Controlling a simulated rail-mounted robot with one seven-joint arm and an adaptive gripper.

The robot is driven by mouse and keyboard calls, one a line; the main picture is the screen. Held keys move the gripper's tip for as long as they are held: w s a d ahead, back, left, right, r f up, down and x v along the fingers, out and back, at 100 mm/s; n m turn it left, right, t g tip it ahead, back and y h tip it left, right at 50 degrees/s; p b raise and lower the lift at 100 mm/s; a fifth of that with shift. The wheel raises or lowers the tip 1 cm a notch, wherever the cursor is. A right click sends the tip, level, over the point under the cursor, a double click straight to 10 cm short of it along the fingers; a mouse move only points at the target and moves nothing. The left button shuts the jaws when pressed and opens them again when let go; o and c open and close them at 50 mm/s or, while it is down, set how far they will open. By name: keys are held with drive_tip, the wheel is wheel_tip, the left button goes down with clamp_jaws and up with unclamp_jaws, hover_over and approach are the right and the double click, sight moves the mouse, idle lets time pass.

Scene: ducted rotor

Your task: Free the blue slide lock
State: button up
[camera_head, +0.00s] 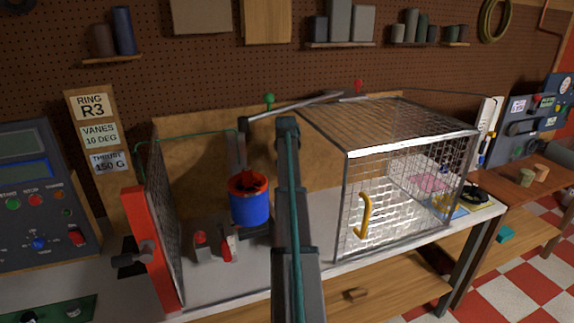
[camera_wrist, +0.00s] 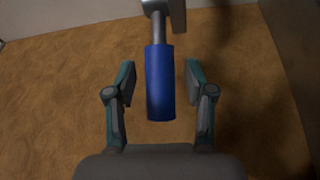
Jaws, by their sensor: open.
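In the wrist view, the blue slide lock (camera_wrist: 160,85) appears as a blue cylindrical grip on a grey metal rod. The rod joins a pale bracket (camera_wrist: 156,6) at the top of the picture. My gripper (camera_wrist: 159,78) is open, with one teal-and-grey finger on each side of the blue grip. A gap shows between the grip and each finger, so the fingers look apart from it. In the head view I cannot make out the slide lock or my gripper's fingers; my arm crosses the middle of that view.
A blue cylinder with a red rim (camera_head: 250,207) stands left of my arm. A wire-mesh cage with a yellow handle (camera_head: 363,216) is to the right. A red post with a mesh panel (camera_head: 147,245) stands at left. Small red-topped parts (camera_head: 226,250) sit on the bench.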

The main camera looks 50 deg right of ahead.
drive_tip(key=shift+f, duration=0.2)
clamp_jaws()
idle(0.3)
